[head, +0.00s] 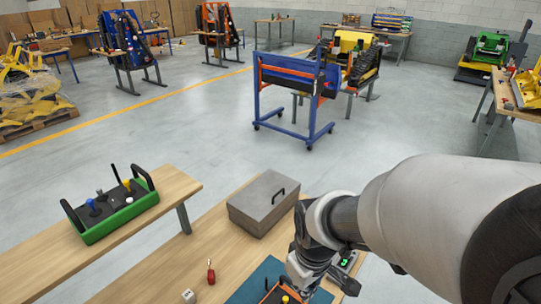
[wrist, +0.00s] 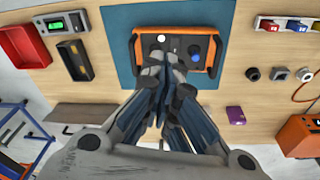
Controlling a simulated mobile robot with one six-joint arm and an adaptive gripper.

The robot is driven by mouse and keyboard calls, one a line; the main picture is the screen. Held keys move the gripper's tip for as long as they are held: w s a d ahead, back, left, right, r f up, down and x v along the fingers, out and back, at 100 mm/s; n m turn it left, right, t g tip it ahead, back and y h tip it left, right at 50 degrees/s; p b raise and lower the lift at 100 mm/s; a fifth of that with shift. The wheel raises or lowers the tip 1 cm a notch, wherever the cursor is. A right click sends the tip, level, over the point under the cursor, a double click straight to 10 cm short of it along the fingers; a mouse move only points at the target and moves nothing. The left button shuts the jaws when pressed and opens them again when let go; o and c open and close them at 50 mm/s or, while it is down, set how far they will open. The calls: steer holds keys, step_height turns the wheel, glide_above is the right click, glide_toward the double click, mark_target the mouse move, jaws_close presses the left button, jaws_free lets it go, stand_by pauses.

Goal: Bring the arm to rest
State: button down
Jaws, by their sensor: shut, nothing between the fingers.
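My gripper (wrist: 165,80) points down in the wrist view, its fingers together with nothing held. The fingertips overlap the lower edge of the box in the picture. I cannot tell whether they touch it. In the head view my arm reaches in from the right, and my wrist covers most of the control box and part of the blue mat (head: 247,288).
A grey lidded case (head: 250,208), a red screwdriver (head: 211,272) and a white cube (head: 189,296) are on the table. A green carrier (head: 112,215) sits on the left bench. A red tray (wrist: 22,46), a purple block (wrist: 235,115) and an orange device (wrist: 300,137) surround the mat.

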steer(key=s+d+r+m+t, duration=0.1)
steer(key=s+d+r+m, duration=0.2)
steer(key=s+r, duration=0.3)
steer(key=s+d+r+m+t, duration=0.2)
steer(key=s+d+r+m, duration=0.2)
steer(key=s+r, duration=0.2)
steer(key=shift+s+r, duration=0.15)
steer(key=shift+r, duration=0.45)
steer(key=shift+a, duration=0.15)
